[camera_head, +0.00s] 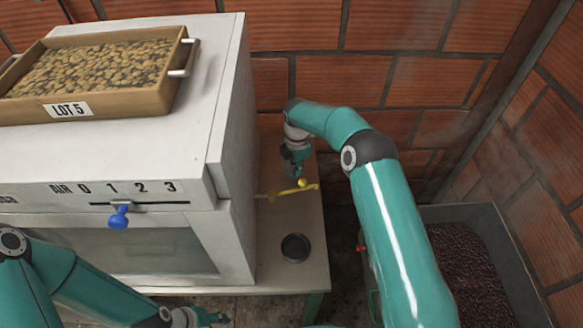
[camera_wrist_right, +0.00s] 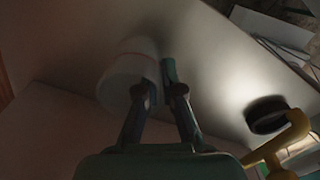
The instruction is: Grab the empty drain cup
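A white cup (camera_wrist_right: 122,82), blurred and shadowed, shows in the right wrist view. I take it as the drain cup; whether it is empty does not show. My right gripper (camera_wrist_right: 158,80) is right at its right edge. The left finger overlaps the cup, and the fingertips are close together with a narrow gap. I cannot tell if they pinch the cup wall. In the head view my right gripper (camera_head: 293,165) reaches down beside the white machine, and I cannot make out the cup there. My left gripper (camera_head: 208,319) is low in the head view, its fingers unclear.
A yellow lever (camera_head: 285,191) sticks out beside my right gripper. A dark round piece (camera_head: 295,248) stands on the pale table (camera_head: 308,275). The white machine (camera_head: 233,140) bears a tray marked LOT 5 (camera_head: 130,105). A grey bin (camera_head: 497,222) holds dark beans at right.

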